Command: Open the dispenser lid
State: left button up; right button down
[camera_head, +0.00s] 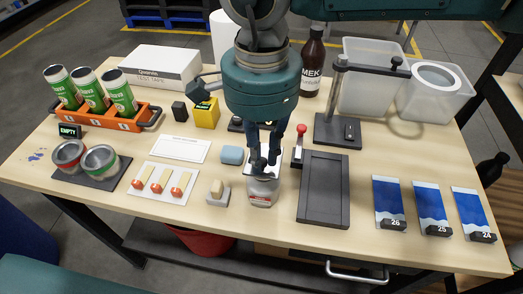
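The dispenser (263,190) is a small grey-white container with a reddish label. It stands on the table near the front middle. My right gripper (264,166) points down from above, with its dark fingertips at the top of the dispenser. The fingers hide much of the light-coloured lid, so I cannot tell whether it is open or gripped. The fingertips look close together, but a gap or hold between them is not clear. My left gripper is not in view.
A red-knobbed lever (299,148) and a dark tray (324,192) stand close right of the dispenser. A blue block (232,155) and a small stamp-like block (217,192) are close left. A MEK bottle (312,62) stands behind. Free tabletop lies in front.

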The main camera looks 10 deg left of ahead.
aim_at(265, 152)
jog(key=shift+w+r+g+p, duration=0.2)
jog(key=shift+r+g+p, duration=0.25)
jog(key=shift+p, duration=0.35)
jog(key=w+r+g+p, duration=0.1)
jog(key=g+p, duration=0.1)
jog(key=p, duration=0.1)
jog(key=shift+w+r+g+p, duration=0.2)
jog(key=shift+g+p, duration=0.15)
jog(key=shift+w+r+g+p, duration=0.2)
jog(key=shift+w+g+p, duration=0.35)
jog(key=shift+g+p, duration=0.3)
jog(key=shift+w+r+g+p, duration=0.15)
jog(key=shift+w+g+p, duration=0.3)
jog(key=shift+g, duration=0.4)
jog(key=shift+w, duration=0.1)
